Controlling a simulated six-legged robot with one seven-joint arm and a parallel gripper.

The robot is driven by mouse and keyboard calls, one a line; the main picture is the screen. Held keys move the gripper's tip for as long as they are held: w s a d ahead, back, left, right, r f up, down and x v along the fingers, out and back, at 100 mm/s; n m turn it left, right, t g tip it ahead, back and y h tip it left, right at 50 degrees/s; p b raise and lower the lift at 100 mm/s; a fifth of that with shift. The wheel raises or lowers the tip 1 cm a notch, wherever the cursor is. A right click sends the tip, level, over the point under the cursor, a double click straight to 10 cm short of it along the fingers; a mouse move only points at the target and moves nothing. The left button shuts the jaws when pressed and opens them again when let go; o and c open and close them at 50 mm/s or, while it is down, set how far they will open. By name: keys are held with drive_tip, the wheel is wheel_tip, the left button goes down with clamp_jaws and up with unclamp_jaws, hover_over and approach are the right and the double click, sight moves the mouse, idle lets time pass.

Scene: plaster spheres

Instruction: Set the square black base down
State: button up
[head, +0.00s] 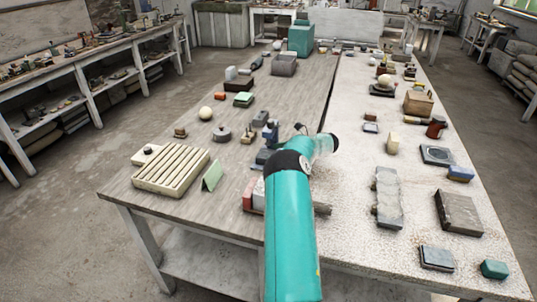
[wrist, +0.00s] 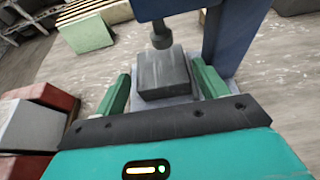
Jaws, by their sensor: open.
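A square dark grey-black base (wrist: 163,78) sits between my fingers in the wrist view, on a paler grey surface. A dark round post stands over its top. Whether the post is joined to it, I cannot tell. My gripper (wrist: 165,84) is open, with one green finger on each side of the base. A gap shows at the left finger; contact at the right one is unclear. In the head view, my teal arm reaches over the table and I cannot make out the gripper or the base for sure.
A blue upright part (wrist: 232,35) stands close beside the right finger. Red and white blocks (wrist: 30,125) lie at left. In the head view, a ribbed cream tray (head: 171,168) and a green wedge (head: 212,176) stand left of my arm. Several objects cover the pale right tabletop (head: 345,215).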

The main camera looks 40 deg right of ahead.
drive_tip(key=v, duration=0.7)
drive_tip(key=shift+s+d+r, duration=0.1)
drive_tip(key=shift+s+d, duration=0.05)
drive_tip(key=shift+s, duration=0.1)
